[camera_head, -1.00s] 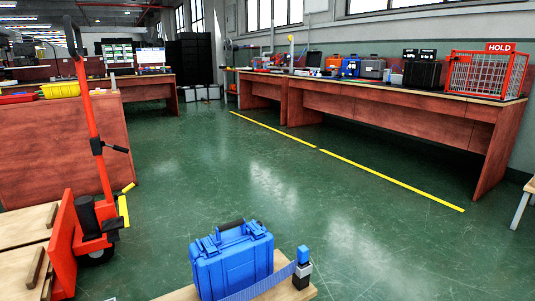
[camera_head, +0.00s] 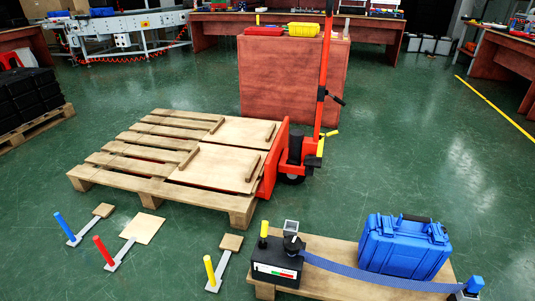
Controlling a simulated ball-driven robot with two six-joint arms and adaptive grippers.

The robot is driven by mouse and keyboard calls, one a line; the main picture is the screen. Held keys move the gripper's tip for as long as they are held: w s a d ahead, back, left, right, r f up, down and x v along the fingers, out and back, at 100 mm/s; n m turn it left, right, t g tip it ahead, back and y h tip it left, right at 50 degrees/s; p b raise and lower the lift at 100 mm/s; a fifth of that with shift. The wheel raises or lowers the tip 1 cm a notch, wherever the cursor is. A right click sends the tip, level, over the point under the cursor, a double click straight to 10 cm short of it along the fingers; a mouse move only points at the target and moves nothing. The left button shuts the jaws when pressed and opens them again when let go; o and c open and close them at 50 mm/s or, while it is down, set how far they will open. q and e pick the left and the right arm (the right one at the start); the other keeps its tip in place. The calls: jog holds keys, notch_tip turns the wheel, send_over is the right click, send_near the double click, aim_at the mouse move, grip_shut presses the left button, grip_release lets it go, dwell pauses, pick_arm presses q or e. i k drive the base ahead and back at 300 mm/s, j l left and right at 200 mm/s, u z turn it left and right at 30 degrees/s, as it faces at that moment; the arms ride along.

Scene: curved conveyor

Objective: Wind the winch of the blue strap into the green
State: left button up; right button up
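The blue strap (camera_head: 372,277) runs across the front of a blue case (camera_head: 403,247) on a low wooden board at the bottom right. Its left end meets a black winch (camera_head: 277,263) with a small grey block and knob on top and a yellow-topped post beside it. The winch's front has a white gauge strip (camera_head: 273,271) with red and green parts; I cannot make out a pointer. The strap's right end meets a blue-topped post (camera_head: 474,285) at the board's right. Neither of my grippers is in view.
Blue, red and yellow-handled floor levers (camera_head: 104,252) stand left of the winch. A wooden pallet (camera_head: 130,179) with an orange pallet truck (camera_head: 283,160) lies behind. A red-brown bench (camera_head: 290,85) and a conveyor (camera_head: 125,24) are farther back. Green floor is open at right.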

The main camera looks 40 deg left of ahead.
aim_at(293, 244)
jog(key=u, duration=1.2)
